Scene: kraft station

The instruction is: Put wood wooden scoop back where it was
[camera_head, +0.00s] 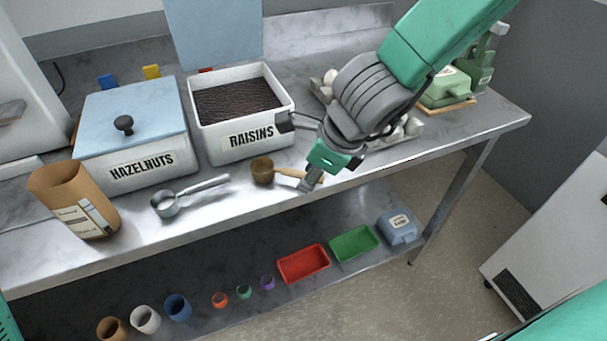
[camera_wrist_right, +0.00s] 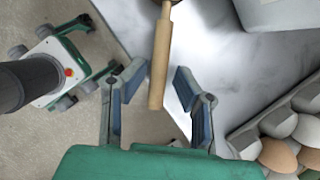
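The wooden scoop (camera_head: 262,171) lies on the steel table in front of the raisins bin (camera_head: 243,141), its bowl to the left and its light handle to the right. My right gripper (camera_head: 309,182) is at the handle end. In the right wrist view the fingers (camera_wrist_right: 158,88) are open on either side of the scoop's handle (camera_wrist_right: 161,50), with gaps visible on both sides. The scoop's bowl is mostly out of that view. My left gripper is not in view.
A metal scoop (camera_head: 168,204) lies left of the wooden one. A lidded hazelnuts bin (camera_head: 140,170) and a paper bag (camera_head: 75,200) stand further left. An egg tray (camera_wrist_right: 276,125) is close by on the right. The lower shelf holds cups and a red tray (camera_head: 303,263).

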